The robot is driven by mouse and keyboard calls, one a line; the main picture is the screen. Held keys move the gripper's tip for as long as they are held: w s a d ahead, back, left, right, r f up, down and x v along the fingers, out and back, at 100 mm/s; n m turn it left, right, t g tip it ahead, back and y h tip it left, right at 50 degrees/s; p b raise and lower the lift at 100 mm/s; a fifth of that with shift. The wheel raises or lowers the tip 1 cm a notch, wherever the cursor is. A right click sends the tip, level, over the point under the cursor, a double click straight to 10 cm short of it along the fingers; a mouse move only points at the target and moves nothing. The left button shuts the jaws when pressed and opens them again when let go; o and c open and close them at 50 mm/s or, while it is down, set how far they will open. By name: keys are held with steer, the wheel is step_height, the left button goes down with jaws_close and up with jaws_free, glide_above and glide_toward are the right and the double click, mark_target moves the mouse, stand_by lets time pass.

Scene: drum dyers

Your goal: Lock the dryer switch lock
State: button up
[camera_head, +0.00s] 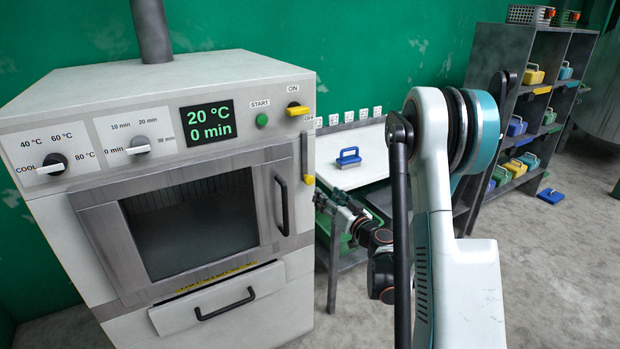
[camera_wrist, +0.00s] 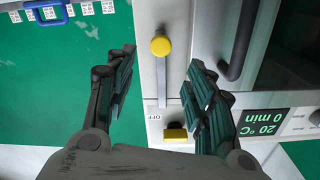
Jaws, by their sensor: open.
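The dryer (camera_head: 60,230) stands at the left in the head view. Its switch (camera_head: 298,110) is a yellow handle between the ON and OFF labels, and shows low in the wrist view (camera_wrist: 175,134). The lock is a narrow grey bar (camera_head: 304,155) with a yellow knob (camera_head: 308,180) at its lower end, below the switch. In the wrist view the bar (camera_wrist: 161,88) runs straight from the knob (camera_wrist: 161,46) toward the switch. My gripper (camera_wrist: 163,60) is open and empty, its fingers on either side of the bar and knob. In the head view it is partly hidden beside the dryer.
The dryer's black door handle (camera_head: 282,205) stands out left of the lock; it is close to one finger in the wrist view (camera_wrist: 240,40). A white table (camera_head: 355,176) with a blue-handled block (camera_head: 348,157) stands behind my arm. A dark shelf (camera_head: 500,50) stands at the right.

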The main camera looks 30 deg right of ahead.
mark_target(310, 181)
steer(key=w+p, duration=0.1)
steer(key=w, duration=0.2)
steer(key=w+p, duration=0.1)
steer(key=w, duration=0.3)
steer(key=w+p, duration=0.1)
steer(key=w, duration=0.3)
steer(key=shift+w+a+f, duration=0.1)
steer(key=shift+a, duration=0.15)
steer(key=shift+w, duration=0.4)
